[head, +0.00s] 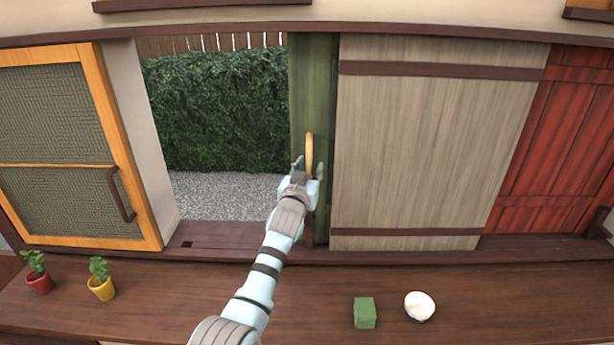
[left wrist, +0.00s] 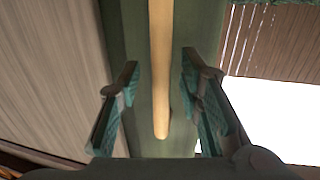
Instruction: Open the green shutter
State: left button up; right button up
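The green shutter (head: 313,80) shows as a narrow upright strip beside the pale wood panel (head: 430,150); to its left is a clear opening. Its upright tan handle (head: 309,148) also shows in the left wrist view (left wrist: 161,70). My left gripper (head: 306,166) is at the lower part of this handle. In the left wrist view its two fingers (left wrist: 160,95) stand apart, one on each side of the handle, with gaps on both sides. The shutter's green face (left wrist: 130,25) lies behind the handle. My right gripper is not in view.
Through the opening are a hedge (head: 215,105) and gravel (head: 230,195). An orange-framed door (head: 88,110) is at the left, a red shutter (head: 560,140) at the right. The wooden counter (head: 180,310) holds two potted plants, a green box (head: 365,313) and a white bowl (head: 419,305).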

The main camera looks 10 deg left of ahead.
pick_arm(q)
jog(key=s, duration=1.1)
jog(key=shift+s+d, duration=0.2)
jog(key=shift+s, duration=0.15)
